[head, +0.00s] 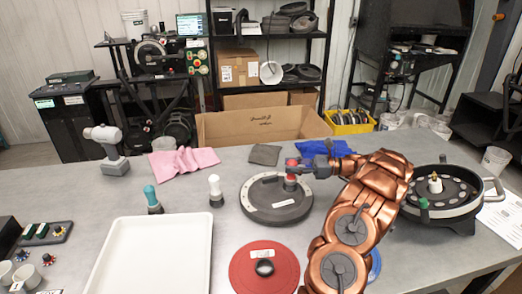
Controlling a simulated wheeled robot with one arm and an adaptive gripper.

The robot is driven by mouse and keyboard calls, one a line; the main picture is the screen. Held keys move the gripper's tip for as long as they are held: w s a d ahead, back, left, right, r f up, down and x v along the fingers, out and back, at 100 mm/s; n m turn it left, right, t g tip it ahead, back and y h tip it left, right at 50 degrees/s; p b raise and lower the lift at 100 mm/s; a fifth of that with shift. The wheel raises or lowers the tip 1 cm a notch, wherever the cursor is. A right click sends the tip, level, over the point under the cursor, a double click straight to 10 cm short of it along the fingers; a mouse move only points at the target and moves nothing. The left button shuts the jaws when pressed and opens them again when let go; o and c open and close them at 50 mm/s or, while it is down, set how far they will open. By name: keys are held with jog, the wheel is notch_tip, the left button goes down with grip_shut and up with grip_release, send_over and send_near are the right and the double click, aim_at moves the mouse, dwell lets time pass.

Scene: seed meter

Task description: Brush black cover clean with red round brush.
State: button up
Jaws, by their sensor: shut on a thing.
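The black cover (262,203) is a round dark disc lying flat in the middle of the grey table, with a small white label on its front part. The red round brush (291,163) is upright over the cover's right upper part, its red knob on top. Its lower end appears at the cover's surface, but I cannot tell whether it touches. My gripper (299,167) reaches in from the right and is shut on the brush; my copper arm extends toward the front right. The fingers are small here and partly merge with the brush.
A red disc (250,275) lies in front of the cover, a white tray (150,222) to its left. White (215,188) and teal (151,197) brushes stand to the left. A round metal-rimmed housing (447,210) stands right of my arm. Blue cloth (318,149) lies behind.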

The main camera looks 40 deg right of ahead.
jog(key=shift+d, duration=0.25)
